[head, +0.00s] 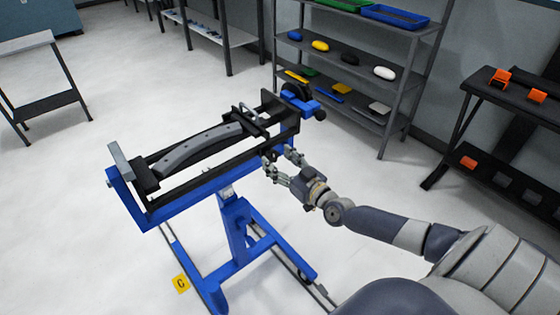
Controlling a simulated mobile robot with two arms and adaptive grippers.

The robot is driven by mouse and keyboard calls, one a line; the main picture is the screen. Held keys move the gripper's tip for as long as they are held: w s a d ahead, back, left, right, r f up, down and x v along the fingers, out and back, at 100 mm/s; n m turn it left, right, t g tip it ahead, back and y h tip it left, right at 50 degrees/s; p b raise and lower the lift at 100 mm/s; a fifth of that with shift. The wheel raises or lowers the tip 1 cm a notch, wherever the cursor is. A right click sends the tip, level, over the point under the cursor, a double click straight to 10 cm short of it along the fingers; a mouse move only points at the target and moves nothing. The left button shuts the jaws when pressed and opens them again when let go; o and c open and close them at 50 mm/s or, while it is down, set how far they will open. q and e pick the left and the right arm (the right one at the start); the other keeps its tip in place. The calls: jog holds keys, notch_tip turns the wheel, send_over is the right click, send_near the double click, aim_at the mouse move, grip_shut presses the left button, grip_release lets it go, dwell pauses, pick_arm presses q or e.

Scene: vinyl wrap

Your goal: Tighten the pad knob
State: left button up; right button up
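A blue stand (238,225) carries a black frame with a curved grey bar (200,147) across it. At its far right end are a blue clamp block (303,104), a dark round wheel (292,90) and a small black knob (320,115). I cannot tell for sure which of these is the pad knob. My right gripper (278,158) is beside the stand's right side, below the clamp block, its two fingers apart. Whether anything small sits between the fingertips is unclear. My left gripper is out of view.
A grey shelf rack (395,97) with coloured pads and bins stands behind the stand. A dark table with orange items (501,80) is at the right. Open floor is to the left.

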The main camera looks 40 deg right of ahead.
jog(key=shift+a+r, duration=0.1)
jog(key=c, duration=0.9)
jog(key=shift+o, duration=0.2)
jog(key=shift+d+r+m, duration=0.1)
jog(key=shift+d+m, duration=0.1)
jog(key=shift+m, duration=0.3)
jog(key=o, duration=1)
jog(key=shift+o, duration=0.2)
jog(key=shift+d+f, duration=0.15)
jog(key=shift+f, duration=0.05)
jog(key=shift+a, duration=0.2)
